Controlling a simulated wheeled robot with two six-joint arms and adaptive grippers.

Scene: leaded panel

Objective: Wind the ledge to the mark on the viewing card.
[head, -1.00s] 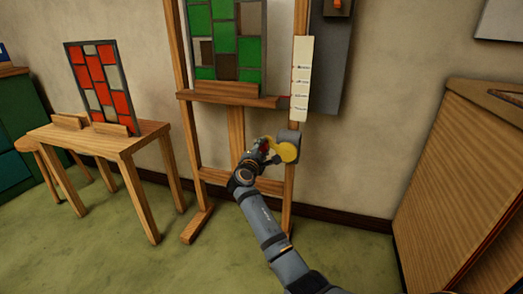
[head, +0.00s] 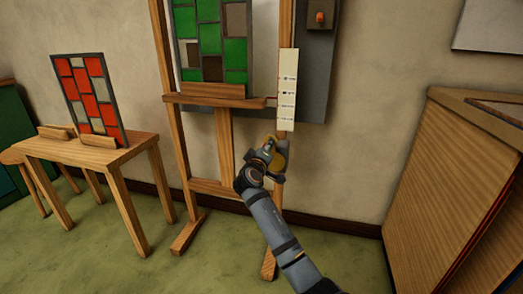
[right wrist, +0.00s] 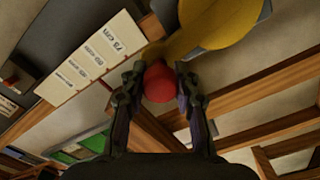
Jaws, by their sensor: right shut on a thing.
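The wooden easel's ledge (head: 222,101) carries a green leaded panel (head: 209,50) upright against the easel. A pale card strip (head: 288,90) with several printed lines is fixed on the easel's right post. A thin pointer at the ledge's right end reaches the strip between its second and third lines. My right gripper (head: 268,147) is at a yellow crank (head: 280,158) below the strip. In the right wrist view the gripper (right wrist: 161,84) is shut on the crank's red knob (right wrist: 159,82), with the yellow crank (right wrist: 215,25) beyond. My left gripper is out of view.
A wooden table (head: 95,150) at left holds a red and white leaded panel (head: 88,90) in wooden blocks. A grey board with an orange switch (head: 320,18) hangs behind the easel. Green floor is clear between.

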